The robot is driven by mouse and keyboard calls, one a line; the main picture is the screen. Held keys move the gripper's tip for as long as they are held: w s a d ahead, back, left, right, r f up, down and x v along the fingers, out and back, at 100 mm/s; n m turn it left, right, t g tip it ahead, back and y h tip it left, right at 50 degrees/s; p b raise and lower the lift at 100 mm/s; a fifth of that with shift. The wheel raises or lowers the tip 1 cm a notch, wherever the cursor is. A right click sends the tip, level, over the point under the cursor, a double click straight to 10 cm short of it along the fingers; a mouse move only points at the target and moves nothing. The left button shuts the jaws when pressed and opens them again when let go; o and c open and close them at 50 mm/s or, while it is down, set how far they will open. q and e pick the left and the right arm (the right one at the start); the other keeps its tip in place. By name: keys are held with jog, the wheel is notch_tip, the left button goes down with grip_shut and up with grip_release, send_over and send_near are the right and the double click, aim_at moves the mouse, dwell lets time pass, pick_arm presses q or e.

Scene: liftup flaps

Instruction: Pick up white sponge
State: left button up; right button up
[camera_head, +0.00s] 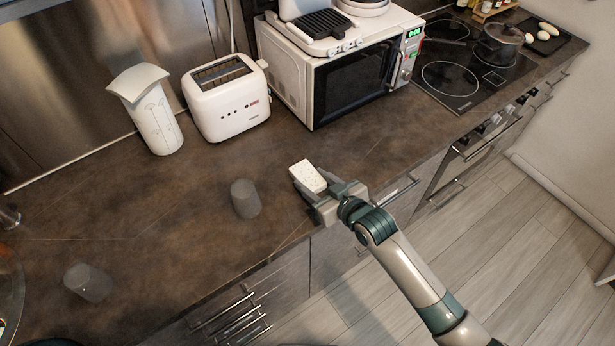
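The white sponge (308,176) is a small pale speckled block near the front edge of the brown countertop, in the middle of the head view. My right gripper (311,181) reaches in from the lower right over the counter's front edge. Its two fingers lie on either side of the sponge, one along its left side and one at its right. I cannot tell whether both fingers press on the sponge or whether it is off the counter. My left gripper is not in view.
Two dark grey cylinders (245,198) (88,282) stand left of the sponge. Behind are a white pitcher-like container (150,112), a white toaster (227,98) and a microwave (345,75). A black cooktop (455,75) is at the back right. The counter between cylinders and toaster is bare.

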aim_at(317, 182)
jog(key=shift+r, duration=0.1)
jog(key=shift+c, duration=0.4)
jog(key=shift+r, duration=0.5)
jog(key=r+b, duration=0.1)
jog(key=r, duration=0.2)
jog(key=shift+d+b, duration=0.4)
jog(key=s+d+r+b, duration=0.3)
jog(key=d+r, duration=0.4)
jog(key=d, duration=0.3)
jog(key=shift+d, duration=0.2)
jog(key=shift+o, duration=0.9)
jog(key=shift+f, duration=0.1)
